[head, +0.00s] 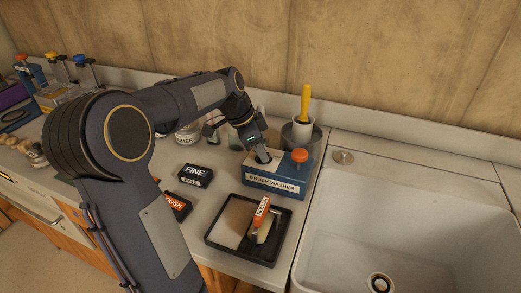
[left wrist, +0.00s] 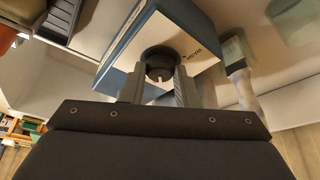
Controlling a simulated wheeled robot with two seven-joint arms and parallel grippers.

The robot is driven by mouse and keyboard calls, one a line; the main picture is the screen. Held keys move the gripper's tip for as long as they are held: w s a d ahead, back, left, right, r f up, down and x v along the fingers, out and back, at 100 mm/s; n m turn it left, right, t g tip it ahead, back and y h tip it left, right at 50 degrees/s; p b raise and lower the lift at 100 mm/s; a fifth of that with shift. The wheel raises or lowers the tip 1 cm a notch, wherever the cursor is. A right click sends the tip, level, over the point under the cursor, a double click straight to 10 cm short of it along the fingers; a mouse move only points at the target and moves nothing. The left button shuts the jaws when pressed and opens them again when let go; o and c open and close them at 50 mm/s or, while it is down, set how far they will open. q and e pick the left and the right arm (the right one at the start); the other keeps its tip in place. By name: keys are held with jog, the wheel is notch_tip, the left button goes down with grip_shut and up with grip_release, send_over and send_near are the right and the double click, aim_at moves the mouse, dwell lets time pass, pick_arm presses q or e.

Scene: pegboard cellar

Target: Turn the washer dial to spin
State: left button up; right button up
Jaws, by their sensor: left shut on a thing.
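The brush washer (head: 262,184) is a blue box with a pale top and a "BRUSH WASHER" label on its front. It stands on the counter left of the sink and also shows in the left wrist view (left wrist: 132,38). Its dark round dial (left wrist: 160,62) is on the pale top, with a small white mark and partly hidden printing beside it. My left gripper (head: 263,156) reaches down onto the washer's top from the upper left. In the left wrist view its fingers (left wrist: 157,82) are shut on the dial, one on each side. The dial's setting is not readable. My right gripper is out of view.
An orange-red knob (head: 299,155) rises at the washer's right end. A grey pot with a yellow-handled tool (head: 305,103) stands behind. A black tray (head: 222,246) lies in front, with black "FINE" (head: 196,176) and "ROUGH" boxes to its left. The white sink (head: 410,215) is right.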

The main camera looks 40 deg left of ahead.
pick_arm(q)
jog(key=shift+a+m+g, duration=0.1)
jog(key=shift+m+g, duration=0.2)
jog(key=shift+m, duration=0.5)
jog(key=o, duration=0.9)
jog(key=shift+h, duration=0.3)
jog(key=shift+o, duration=0.2)
jog(key=v, duration=0.7)
jog(key=shift+r, duration=0.35)
jog(key=shift+s+a, duration=0.1)
